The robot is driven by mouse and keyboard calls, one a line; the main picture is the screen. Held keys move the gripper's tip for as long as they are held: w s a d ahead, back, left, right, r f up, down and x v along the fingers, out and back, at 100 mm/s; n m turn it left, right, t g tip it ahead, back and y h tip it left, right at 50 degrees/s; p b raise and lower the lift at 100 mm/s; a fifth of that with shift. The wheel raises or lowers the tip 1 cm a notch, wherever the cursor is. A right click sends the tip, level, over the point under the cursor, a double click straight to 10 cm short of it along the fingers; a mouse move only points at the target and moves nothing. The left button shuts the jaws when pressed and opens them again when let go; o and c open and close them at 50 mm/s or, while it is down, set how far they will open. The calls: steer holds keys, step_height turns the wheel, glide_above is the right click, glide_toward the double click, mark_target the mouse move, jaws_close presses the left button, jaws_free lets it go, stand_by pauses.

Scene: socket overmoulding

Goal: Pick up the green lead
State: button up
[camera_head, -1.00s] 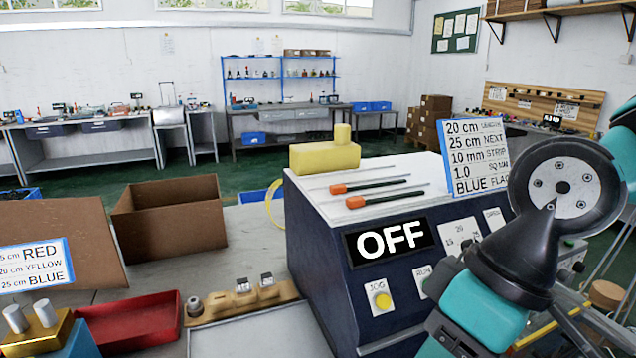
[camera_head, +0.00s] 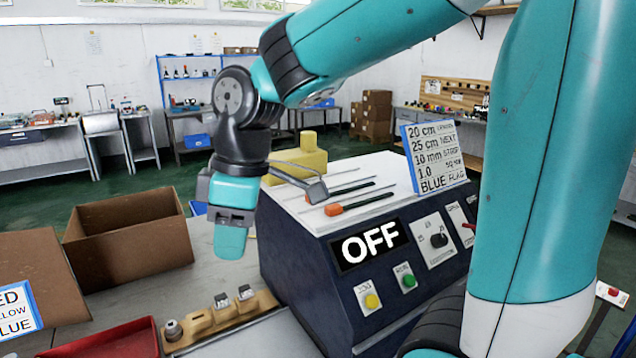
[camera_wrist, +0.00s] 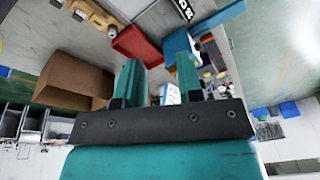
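No green lead can be made out in either view. My gripper (camera_head: 231,240) hangs at the left front of the machine in the head view, in front of the yellow block, and covers part of the scene behind it. In the wrist view its two teal fingers (camera_wrist: 159,70) stand apart with nothing seen between them. The dark blue machine (camera_head: 310,265) has an OFF display, and two rods with orange grips (camera_head: 334,210) lie on its white top.
An open cardboard box (camera_head: 130,245) stands left of the machine. A wooden holder (camera_head: 216,318) with small parts and a red tray (camera_head: 110,343) lie in front. A yellow block (camera_head: 299,160) and a lettered sign (camera_head: 436,157) stand on the machine.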

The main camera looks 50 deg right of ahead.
mark_target(343, 190)
steer(key=w+d+r+n+h+p, duration=0.15)
steer(key=w+d+r, duration=0.25)
steer(key=d, duration=0.5)
steer(key=w+d+r+n+p, duration=0.2)
steer(key=w+d+r+p, duration=0.15)
steer(key=d, duration=0.55)
steer(key=w+d+r+n+h+p, duration=0.1)
steer(key=w+d+r+n, duration=0.2)
steer(key=d, duration=0.6)
steer(key=shift+m+g, duration=0.4)
steer(key=shift+m, duration=0.25)
steer(key=f+p, duration=0.1)
steer(key=f, duration=0.2)
steer(key=f+p, duration=0.1)
steer(key=f, duration=0.6)
steer(key=shift+w+d+f+p, duration=0.1)
steer(key=shift+d+f+p, duration=0.25)
steer(key=shift+d+p, duration=0.05)
steer(key=shift+d+f+p, duration=0.15)
steer(key=shift+f+p, duration=0.55)
steer(key=shift+f, duration=0.8)
steer(key=shift+d+f+p, duration=0.15)
steer(key=shift+f+p, duration=0.5)
steer(key=shift+f, duration=0.8)
jaws_close()
